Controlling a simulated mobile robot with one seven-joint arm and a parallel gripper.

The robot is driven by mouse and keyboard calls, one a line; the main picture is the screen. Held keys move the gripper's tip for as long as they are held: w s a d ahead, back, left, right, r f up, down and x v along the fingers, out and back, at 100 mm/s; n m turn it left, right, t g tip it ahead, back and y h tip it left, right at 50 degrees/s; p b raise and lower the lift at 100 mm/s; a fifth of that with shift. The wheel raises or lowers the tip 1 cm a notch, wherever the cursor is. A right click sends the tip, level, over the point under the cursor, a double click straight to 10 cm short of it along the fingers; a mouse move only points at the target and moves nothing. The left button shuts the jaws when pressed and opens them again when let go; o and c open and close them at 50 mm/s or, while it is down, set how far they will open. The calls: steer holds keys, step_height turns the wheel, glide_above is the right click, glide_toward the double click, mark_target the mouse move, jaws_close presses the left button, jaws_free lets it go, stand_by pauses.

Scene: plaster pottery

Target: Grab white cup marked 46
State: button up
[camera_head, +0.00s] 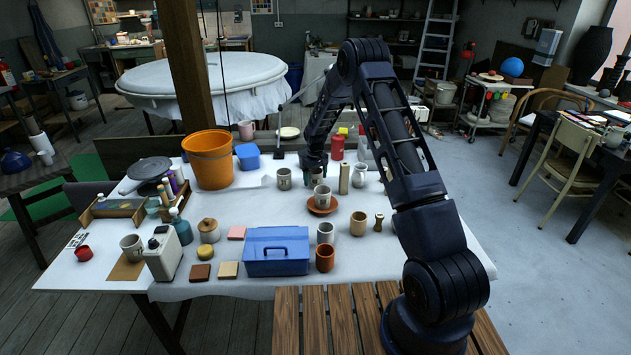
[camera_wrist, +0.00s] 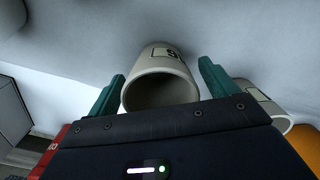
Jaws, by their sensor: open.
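A pale grey-white cup (camera_wrist: 160,82) lies between my gripper's two green fingers in the wrist view. Its rim faces the camera, and its square label is only partly seen, so I cannot read the whole number. My gripper (camera_wrist: 160,85) is open, with a finger on each side of the cup; contact cannot be told. In the head view my gripper (camera_head: 316,170) is low over the table's back middle, and the cup there is largely hidden. A second labelled pale cup (camera_wrist: 262,103) is close by on the right in the wrist view.
Near my gripper in the head view are a pale cup (camera_head: 284,179), another cup (camera_head: 322,197) on a terracotta saucer (camera_head: 322,209), a red can (camera_head: 337,148) and a tan cylinder (camera_head: 344,179). An orange bucket (camera_head: 208,160) and blue toolbox (camera_head: 277,257) stand farther off.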

steer(key=c, duration=1.2)
steer(key=shift+o, duration=0.2)
steer(key=shift+r, duration=0.1)
